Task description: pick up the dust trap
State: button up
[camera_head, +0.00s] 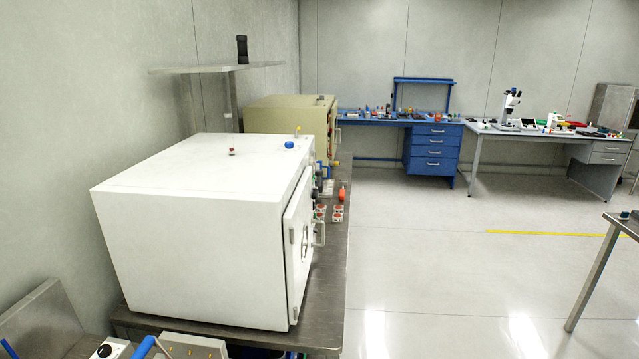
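I cannot tell which object, if any, in the head camera view is the dust trap. A black upright cylinder (242,49) stands on a wall shelf at the upper left. A small blue round item (289,145) and a small red-topped item (232,152) sit on top of a large white cabinet (190,235). Small red-and-white items (337,213) and an orange item (342,193) lie on the bench beside the cabinet's door. These are too small to identify. My gripper is not in view.
The white cabinet and a beige one (290,118) stand on a dark metal bench (335,275) along the left wall. A blue workbench (434,148) and a grey table with a microscope (509,108) stand at the back. A table edge (605,250) is at right. The middle floor is clear.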

aim_at(318, 174)
jog(key=i+l+z, duration=0.15)
jog(key=i+l, duration=0.45)
jog(key=i+l+z, duration=0.15)
jog(key=i+l, duration=0.35)
jog(key=i+l+z, duration=0.15)
jog(key=i+l, duration=0.3)
jog(key=i, duration=0.3)
jog(key=i+u, duration=0.15)
jog(key=i, duration=0.4)
jog(key=i+u, duration=0.15)
jog(key=i, duration=0.45)
jog(key=i+l+u, duration=0.15)
jog(key=i, duration=0.4)
jog(key=i+l+u, duration=0.15)
jog(key=i, duration=0.4)
jog(key=i+j+u, duration=0.1)
jog(key=u, duration=0.35)
jog(key=i+u, duration=0.3)
jog(key=u, duration=0.2)
jog(key=i+l+u, duration=0.1)
jog(key=u, duration=0.35)
jog(key=i+l+u, duration=0.2)
jog(key=u, duration=0.25)
jog(key=i, duration=0.1)
